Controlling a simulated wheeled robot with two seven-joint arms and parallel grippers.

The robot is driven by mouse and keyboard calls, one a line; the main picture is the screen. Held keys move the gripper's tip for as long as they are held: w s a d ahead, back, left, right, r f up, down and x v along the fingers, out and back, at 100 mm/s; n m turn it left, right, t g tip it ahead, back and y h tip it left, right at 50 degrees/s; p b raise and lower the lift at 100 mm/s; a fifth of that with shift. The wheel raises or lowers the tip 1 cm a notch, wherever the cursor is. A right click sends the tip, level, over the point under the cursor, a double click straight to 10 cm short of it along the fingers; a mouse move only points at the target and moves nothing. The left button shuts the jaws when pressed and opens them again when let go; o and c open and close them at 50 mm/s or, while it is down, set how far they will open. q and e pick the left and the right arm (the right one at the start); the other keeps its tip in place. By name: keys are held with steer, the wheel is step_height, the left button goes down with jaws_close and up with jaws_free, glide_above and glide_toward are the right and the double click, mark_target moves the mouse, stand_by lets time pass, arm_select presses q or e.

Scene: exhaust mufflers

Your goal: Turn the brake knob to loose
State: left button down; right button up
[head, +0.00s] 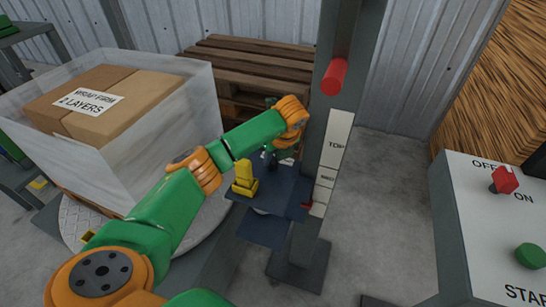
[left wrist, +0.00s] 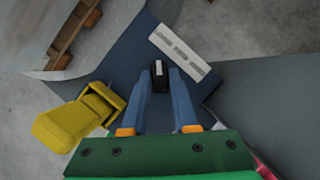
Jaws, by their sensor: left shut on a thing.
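The brake knob (left wrist: 159,76) is a small black knob with a pale mark on top, on a dark blue plate. In the left wrist view my left gripper (left wrist: 160,80) has its two blue fingers around the knob, shut on it. A white label strip (left wrist: 180,52) with blurred printing lies just beyond the knob. In the head view my left gripper (head: 270,158) reaches down to the blue carriage (head: 285,190) beside the grey mast; the knob is hidden there. My right gripper is not in view.
A yellow part (head: 244,178) stands left of the gripper on the carriage. The grey mast (head: 340,110) carries a red cylinder (head: 334,77) and a white scale. Left is a wrapped carton load (head: 170,120) on a turntable (head: 75,225); right is a control box (head: 490,235).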

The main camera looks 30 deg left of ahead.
arm_select(q)
steer(key=c, duration=0.7)
jaws_free()
steer(key=v, duration=0.7)
